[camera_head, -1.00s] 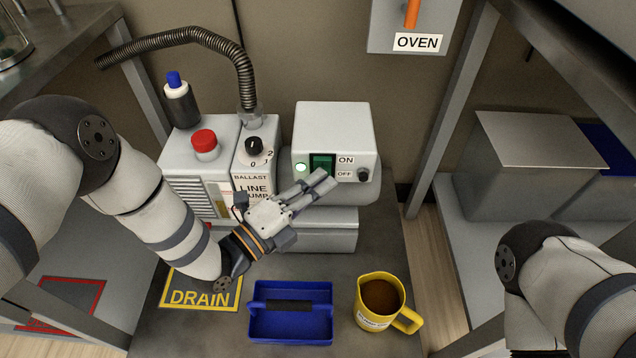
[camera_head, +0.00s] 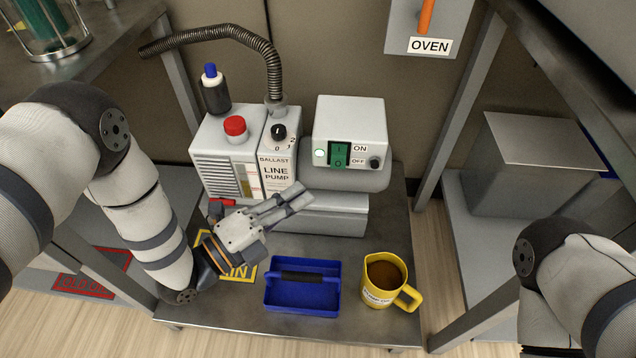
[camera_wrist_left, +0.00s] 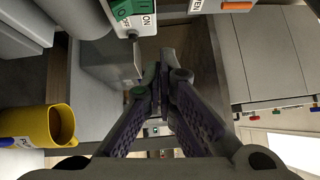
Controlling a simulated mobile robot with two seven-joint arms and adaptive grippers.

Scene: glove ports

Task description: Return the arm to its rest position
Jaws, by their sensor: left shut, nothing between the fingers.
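My left gripper (camera_head: 302,200) is in the head view, in front of the line pump (camera_head: 228,160) and above the table. Its fingers point to the right and slightly up, and they are together with nothing between them. In the left wrist view the fingers (camera_wrist_left: 163,65) converge to a closed tip. The left arm comes in from the left, bent at the elbow. The right arm shows only in part at the lower right edge of the head view, and its gripper is out of frame.
A blue tray (camera_head: 303,308) and a yellow mug (camera_head: 371,293) with brown contents stand at the table's front. A switch box (camera_head: 350,125) with a green switch is behind. Metal frame posts (camera_head: 455,120) flank the table. A DRAIN label is partly covered by my arm.

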